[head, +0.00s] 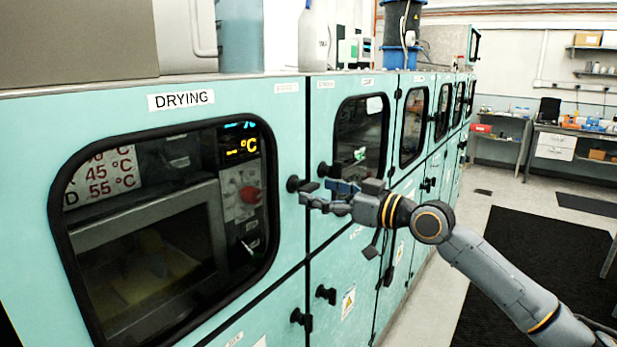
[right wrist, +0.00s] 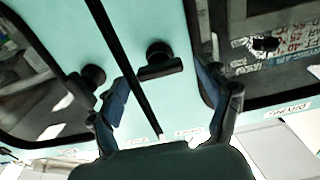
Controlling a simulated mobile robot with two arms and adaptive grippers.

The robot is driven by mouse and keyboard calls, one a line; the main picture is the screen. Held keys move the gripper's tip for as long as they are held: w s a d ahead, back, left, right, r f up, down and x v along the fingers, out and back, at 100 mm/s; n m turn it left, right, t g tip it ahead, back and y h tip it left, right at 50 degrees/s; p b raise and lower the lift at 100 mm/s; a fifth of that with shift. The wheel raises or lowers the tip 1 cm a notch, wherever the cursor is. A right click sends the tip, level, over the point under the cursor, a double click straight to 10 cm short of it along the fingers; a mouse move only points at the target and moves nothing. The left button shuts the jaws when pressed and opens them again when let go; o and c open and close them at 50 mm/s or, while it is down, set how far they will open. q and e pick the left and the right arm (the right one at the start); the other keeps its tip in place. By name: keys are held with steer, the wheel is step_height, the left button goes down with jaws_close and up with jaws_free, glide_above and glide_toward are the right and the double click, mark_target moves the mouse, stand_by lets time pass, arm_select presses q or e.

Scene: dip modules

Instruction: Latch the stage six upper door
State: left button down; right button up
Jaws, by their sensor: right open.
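The upper doors are pale green with black-framed windows. The large door is labelled DRYING (head: 181,100); a narrower upper door (head: 345,88) stands right of it. No readable label shows which is stage six. A black latch knob (head: 293,183) is on the DRYING side of the seam, another (head: 322,169) on the narrower door. Both doors look closed. My right gripper (head: 318,192) is open and empty in front of this seam. In the right wrist view, the DRYING-side knob (right wrist: 160,62) lies between its spread fingers; the other knob (right wrist: 88,78) is beside the left finger. Contact is unclear.
Lower doors carry more black latches (head: 326,294). Further upper doors (head: 414,125) continue along the cabinet row. A dark floor mat (head: 530,270) and open floor lie to the right.

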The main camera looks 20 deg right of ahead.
mark_target(314, 190)
steer(key=x, duration=0.3)
steer(key=shift+p, duration=0.4)
steer(key=shift+w+a, duration=0.1)
arm_select(q)
steer(key=shift+w+a+r, duration=0.2)
steer(key=shift+w+r, duration=0.25)
steer(key=shift+r, duration=0.3)
arm_select(e)
steer(key=c, duration=1.2)
arm_select(q)
steer(key=shift+s, duration=0.1)
